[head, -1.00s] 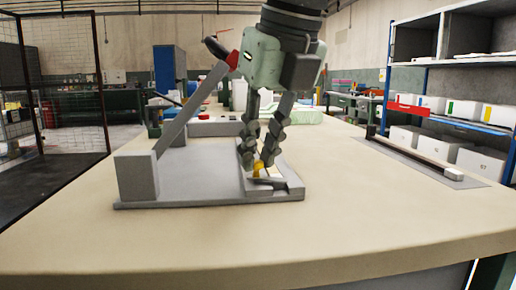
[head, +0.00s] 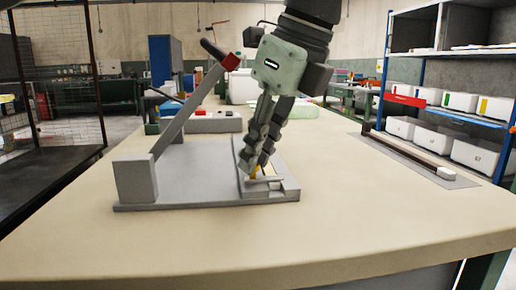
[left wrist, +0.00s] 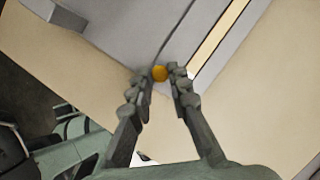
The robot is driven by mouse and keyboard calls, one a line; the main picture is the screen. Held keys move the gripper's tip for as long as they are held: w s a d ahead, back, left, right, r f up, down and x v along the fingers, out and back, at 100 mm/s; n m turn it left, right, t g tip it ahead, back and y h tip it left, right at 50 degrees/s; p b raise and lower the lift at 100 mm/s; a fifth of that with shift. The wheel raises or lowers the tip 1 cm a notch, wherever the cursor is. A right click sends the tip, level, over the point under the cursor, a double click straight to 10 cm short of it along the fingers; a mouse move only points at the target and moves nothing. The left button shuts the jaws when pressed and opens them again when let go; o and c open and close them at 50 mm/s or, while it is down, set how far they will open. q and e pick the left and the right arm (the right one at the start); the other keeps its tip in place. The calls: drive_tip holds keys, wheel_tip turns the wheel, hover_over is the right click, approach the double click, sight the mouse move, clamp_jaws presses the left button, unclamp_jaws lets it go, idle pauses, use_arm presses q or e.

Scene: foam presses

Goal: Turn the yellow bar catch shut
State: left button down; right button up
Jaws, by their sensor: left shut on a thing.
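The yellow bar catch (head: 258,170) sits at the right part of a grey press base (head: 190,185), low between my fingers. My right gripper is not in view.
A grey lever (head: 190,112) with a red and dark end rises from the post (head: 135,180) at the press's left. A flat plate with a long dark bar (head: 405,152) lies at the right. The table (head: 330,215) is bare in front and between.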

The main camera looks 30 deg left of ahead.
use_arm(q)
drive_tip(key=c, duration=1.4)
unclamp_jaws()
